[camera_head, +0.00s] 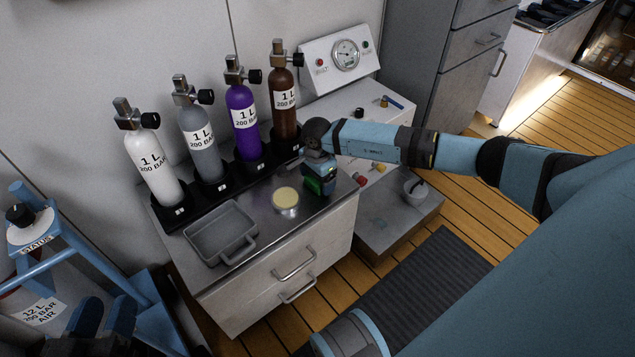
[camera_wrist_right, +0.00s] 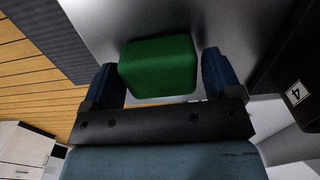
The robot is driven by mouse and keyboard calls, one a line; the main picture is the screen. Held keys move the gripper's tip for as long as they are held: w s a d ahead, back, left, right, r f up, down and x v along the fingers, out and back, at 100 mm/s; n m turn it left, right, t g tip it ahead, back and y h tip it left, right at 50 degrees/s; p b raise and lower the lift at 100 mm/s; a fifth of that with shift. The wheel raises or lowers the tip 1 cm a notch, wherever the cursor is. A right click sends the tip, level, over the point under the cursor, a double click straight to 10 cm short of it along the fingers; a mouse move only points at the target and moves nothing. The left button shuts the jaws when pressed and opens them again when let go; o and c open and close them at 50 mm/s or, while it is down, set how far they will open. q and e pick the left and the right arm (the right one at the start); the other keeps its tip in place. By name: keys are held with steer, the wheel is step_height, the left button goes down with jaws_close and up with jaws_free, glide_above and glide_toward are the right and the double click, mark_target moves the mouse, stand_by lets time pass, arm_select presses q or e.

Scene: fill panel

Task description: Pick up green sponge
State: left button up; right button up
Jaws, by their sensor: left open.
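The green sponge (camera_wrist_right: 158,67) is a block on the grey metal top of the cabinet. In the head view it shows as a dark green patch (camera_head: 319,186), largely covered by my right gripper (camera_head: 320,170). In the right wrist view my right gripper (camera_wrist_right: 163,80) has one blue finger on each side of the sponge. The sponge lies close to the left finger, and a thin gap shows at the right finger. My left gripper (camera_head: 103,318) is open and empty at the bottom left of the head view, away from the sponge.
A round cream-coloured pad (camera_head: 285,198) lies just left of the sponge. A grey tray (camera_head: 222,233) is further left. Several gas bottles, including a purple one (camera_head: 242,120) and a brown one (camera_head: 283,95), stand behind. A gauge panel (camera_head: 343,55) is at the back right.

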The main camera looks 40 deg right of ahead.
steer(key=c, duration=0.6)
steer(key=shift+r, duration=0.35)
step_height(320, 180, up, 5)
steer(key=p, duration=0.2)
steer(key=shift+r+p, duration=0.15)
steer(key=shift+p, duration=0.15)
arm_select(q)
step_height(320, 180, up, 8)
steer(key=n+t+p, duration=0.1)
steer(key=t+p, duration=0.1)
steer(key=p, duration=0.2)
steer(key=shift+s+n+t, duration=0.3)
steer(key=shift+s+t, duration=0.1)
steer(key=shift+s, duration=0.05)
arm_select(e)
step_height(320, 180, up, 14)
arm_select(q)
steer(key=shift+a+f, duration=0.1)
